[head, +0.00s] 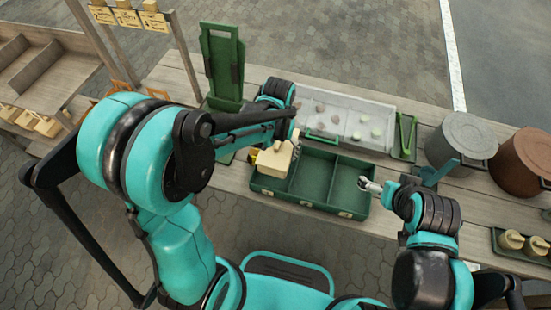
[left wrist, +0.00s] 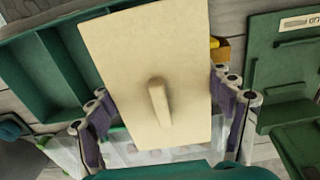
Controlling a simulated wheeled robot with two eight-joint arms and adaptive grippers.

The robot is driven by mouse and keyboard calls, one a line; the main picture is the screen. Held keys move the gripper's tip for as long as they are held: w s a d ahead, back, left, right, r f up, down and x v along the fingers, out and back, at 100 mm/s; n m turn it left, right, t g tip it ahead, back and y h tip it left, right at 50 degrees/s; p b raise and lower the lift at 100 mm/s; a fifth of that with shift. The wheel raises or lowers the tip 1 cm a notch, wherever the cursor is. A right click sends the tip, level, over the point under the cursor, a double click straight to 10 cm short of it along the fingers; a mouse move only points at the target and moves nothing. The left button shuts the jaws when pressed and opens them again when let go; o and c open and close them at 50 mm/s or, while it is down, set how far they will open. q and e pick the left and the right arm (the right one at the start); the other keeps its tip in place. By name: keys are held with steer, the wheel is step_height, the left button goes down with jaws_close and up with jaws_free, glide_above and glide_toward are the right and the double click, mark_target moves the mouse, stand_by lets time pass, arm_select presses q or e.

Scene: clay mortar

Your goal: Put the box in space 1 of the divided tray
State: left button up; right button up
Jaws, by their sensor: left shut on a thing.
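A cream box (head: 273,160) with a small knob shows over the left end of the green divided tray (head: 356,211). My left gripper (head: 284,140) is shut on it. In the left wrist view the box (left wrist: 125,60) fills the middle, between the purple-padded fingers of the left gripper (left wrist: 165,118). The divided tray (left wrist: 28,75) shows at the upper left there. The tray has three compartments; the middle and right ones look empty, and the left one is partly hidden by the box. My right gripper (head: 370,186) is by the tray's right end, with nothing seen in it.
Behind the tray is a pale bin (head: 345,105) with several small lumps. A green upright holder (head: 222,62) stands at the back left. A grey pot (head: 462,140) and a brown pot (head: 522,158) stand to the right.

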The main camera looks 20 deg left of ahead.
arm_select(q)
steer(key=shift+a+f, duration=0.25)
steer(key=shift+f, duration=0.2)
step_height(320, 180, down, 4)
steer(key=shift+r+b, duration=0.25)
steer(key=shift+b, duration=0.7)
steer(key=shift+r, duration=0.1)
